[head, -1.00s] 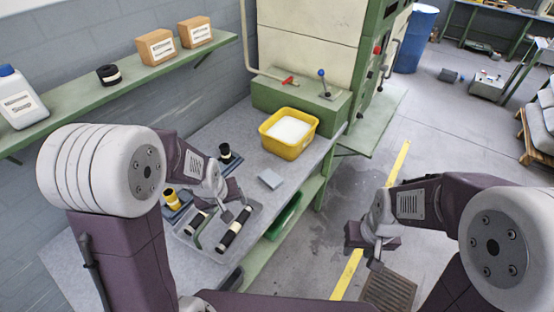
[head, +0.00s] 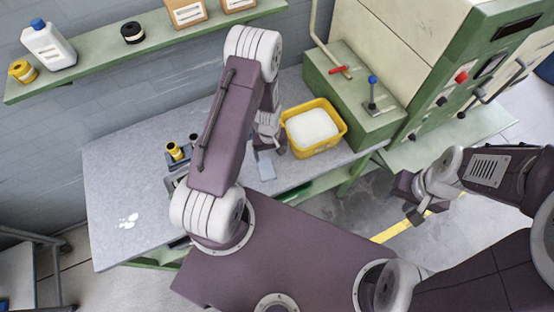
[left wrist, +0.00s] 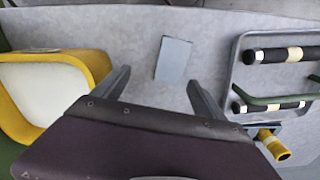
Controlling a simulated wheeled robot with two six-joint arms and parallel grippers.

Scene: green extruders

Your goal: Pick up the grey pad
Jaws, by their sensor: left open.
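The grey pad (head: 265,168) lies flat on the grey bench, just left of the yellow bin in the head view. In the left wrist view the pad (left wrist: 173,59) is a small blue-grey rectangle on bare bench. My left gripper (head: 269,148) is open and empty above the bench beside the pad. In the left wrist view its fingers (left wrist: 158,82) point toward the pad, which shows past and between the tips, apart from both. My right gripper (head: 408,198) hangs over the floor, away from the bench; its jaw gap is unclear.
The yellow bin (head: 313,126) with white contents stands right of the pad. On the other side a metal tray (left wrist: 234,75) holds black rollers, with a yellow spool (left wrist: 274,145) near it. A green machine base (head: 352,105) stands behind. A shelf (head: 100,60) runs along the wall.

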